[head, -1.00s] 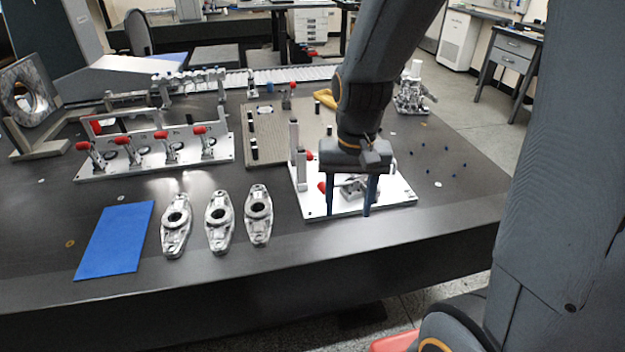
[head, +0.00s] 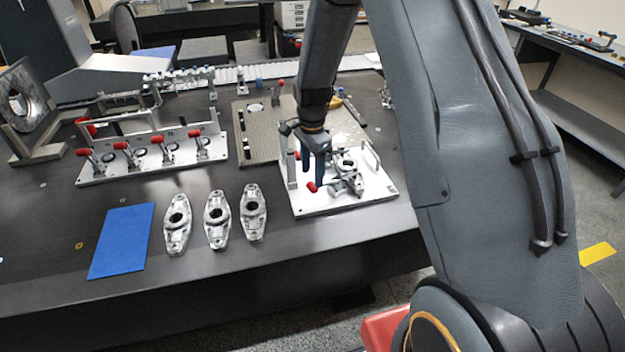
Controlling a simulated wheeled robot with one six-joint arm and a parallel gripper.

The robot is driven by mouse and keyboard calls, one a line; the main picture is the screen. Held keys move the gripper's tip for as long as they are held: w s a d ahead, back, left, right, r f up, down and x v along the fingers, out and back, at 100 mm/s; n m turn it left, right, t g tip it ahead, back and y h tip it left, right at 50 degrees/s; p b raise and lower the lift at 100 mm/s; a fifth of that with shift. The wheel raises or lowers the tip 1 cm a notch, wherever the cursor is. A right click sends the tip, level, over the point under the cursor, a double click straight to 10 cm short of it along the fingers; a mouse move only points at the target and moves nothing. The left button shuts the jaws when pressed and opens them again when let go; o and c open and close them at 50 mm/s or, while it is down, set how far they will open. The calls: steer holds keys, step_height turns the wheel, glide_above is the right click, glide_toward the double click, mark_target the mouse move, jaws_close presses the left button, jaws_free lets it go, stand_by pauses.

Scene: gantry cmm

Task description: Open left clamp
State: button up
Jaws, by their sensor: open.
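A bright metal fixture plate (head: 345,203) lies near the table's front edge, right of centre. A red clamp handle tip (head: 312,187) points out low at the left of the plate, beside silver clamp parts (head: 347,182). A second red tip shows behind, partly hidden by my gripper. My gripper (head: 313,176) hangs over the plate's left side with its dark blue fingers pointing down and apart, empty. Its fingertips are close above the front red handle tip; I cannot tell whether they touch it.
Three silver castings (head: 216,222) and a blue mat (head: 122,240) lie to the left on the dark table. A long plate with several red-handled clamps (head: 150,168) stands farther back left. An upright silver post (head: 291,170) rises at the fixture plate's left edge.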

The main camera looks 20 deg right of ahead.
mark_target(312, 184)
steer(key=shift+f+p, duration=0.5)
steer(key=shift+f, duration=1.65)
jaws_close()
